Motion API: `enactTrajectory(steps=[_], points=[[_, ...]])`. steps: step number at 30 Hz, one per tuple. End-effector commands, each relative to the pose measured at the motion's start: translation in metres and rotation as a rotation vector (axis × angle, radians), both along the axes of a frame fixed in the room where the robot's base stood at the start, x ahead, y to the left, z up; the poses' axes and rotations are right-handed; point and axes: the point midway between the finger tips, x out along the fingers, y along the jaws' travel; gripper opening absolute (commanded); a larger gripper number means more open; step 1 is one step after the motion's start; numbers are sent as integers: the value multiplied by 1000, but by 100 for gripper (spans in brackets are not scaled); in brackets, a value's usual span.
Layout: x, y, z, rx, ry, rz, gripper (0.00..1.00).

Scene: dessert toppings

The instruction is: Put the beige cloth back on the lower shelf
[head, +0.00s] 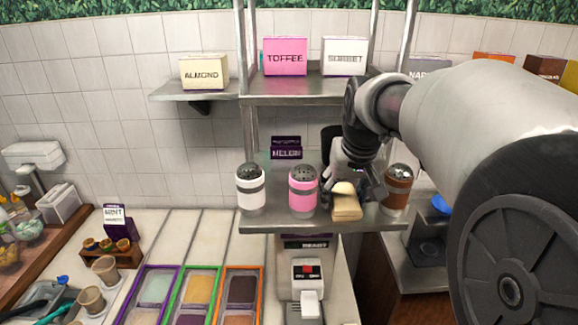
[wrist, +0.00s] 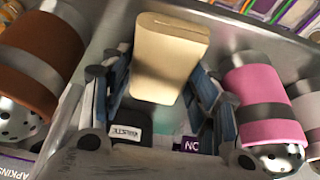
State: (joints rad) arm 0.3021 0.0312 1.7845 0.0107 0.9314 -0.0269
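The beige cloth (head: 347,205) is a folded, block-like piece at the front edge of the lower shelf (head: 275,222), between the pink shaker and the brown shaker. Whether it rests fully on the shelf is hard to tell. My gripper (head: 356,183) is right above and behind it, pointing down. In the wrist view the cloth (wrist: 168,60) lies between the spread fingers of my gripper (wrist: 160,85). The fingers stand apart on either side of it, and narrow gaps seem to show beside its near end.
A pink shaker (head: 302,190) and white shaker (head: 250,188) stand left of the cloth; a brown shaker (head: 397,188) stands right. A dark MELON box (head: 286,150) is behind. The upper shelf (head: 290,88) holds TOFFEE (head: 285,57) and SORBET (head: 345,57) boxes. A dispenser (head: 303,270) sits below.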

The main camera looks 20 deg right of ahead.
Motion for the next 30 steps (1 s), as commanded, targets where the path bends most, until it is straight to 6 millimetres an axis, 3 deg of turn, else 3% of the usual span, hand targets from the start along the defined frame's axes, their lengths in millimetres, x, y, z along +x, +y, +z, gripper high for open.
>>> enactTrajectory(steps=[10,14,24,30], points=[[0,0,2,0,0,0,60],[-2,1,12,-1,-4,0,60],[-28,8,77,-2,-6,0,60],[-40,11,106,-1,-4,0,60]])
